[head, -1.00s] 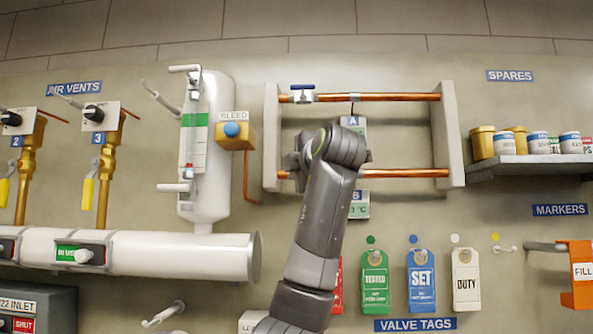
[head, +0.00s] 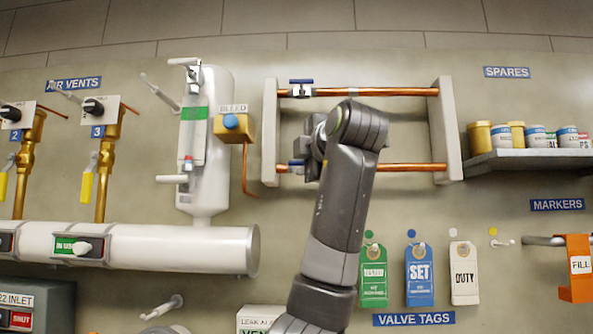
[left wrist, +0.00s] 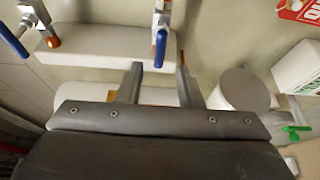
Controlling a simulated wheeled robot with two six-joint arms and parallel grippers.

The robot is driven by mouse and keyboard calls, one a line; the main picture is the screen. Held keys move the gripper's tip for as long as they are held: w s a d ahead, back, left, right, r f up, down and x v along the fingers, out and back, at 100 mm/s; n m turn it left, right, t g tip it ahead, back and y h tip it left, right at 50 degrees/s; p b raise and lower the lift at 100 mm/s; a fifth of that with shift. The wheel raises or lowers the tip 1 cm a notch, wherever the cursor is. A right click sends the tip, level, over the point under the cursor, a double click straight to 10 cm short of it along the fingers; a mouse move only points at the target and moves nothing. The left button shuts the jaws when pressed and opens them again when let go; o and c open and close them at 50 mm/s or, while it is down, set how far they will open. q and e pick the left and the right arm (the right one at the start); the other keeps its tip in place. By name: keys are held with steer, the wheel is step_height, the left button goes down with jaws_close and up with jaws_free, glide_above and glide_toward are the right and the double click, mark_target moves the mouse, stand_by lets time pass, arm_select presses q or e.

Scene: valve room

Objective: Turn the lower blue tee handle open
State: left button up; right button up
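The lower blue tee handle (head: 296,163) shows just left of my left gripper (head: 311,152), on the lower copper pipe (head: 412,167). In the left wrist view this handle (left wrist: 160,48) points down the picture, its near end between the two spread fingertips (left wrist: 158,72). The fingers are open and stand clear of it on both sides; I cannot tell how deep it sits between them. The upper blue tee handle (head: 301,81) lies along the upper copper pipe (head: 385,92), and shows at upper left in the wrist view (left wrist: 12,36). My right gripper is not in view.
Pale posts (head: 270,133) hold both pipes. A yellow bleed box (head: 238,128) and white tank (head: 214,150) stand to the left. Valve tags (head: 420,275) hang below right; a shelf (head: 530,160) with cans is at far right. Wall between the pipes is clear right of my arm.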

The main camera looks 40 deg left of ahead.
arm_select(q)
steer(key=b+v, duration=0.2)
steer(key=v, duration=0.9)
steer(key=shift+s+d, duration=0.2)
steer(key=shift+d, duration=0.1)
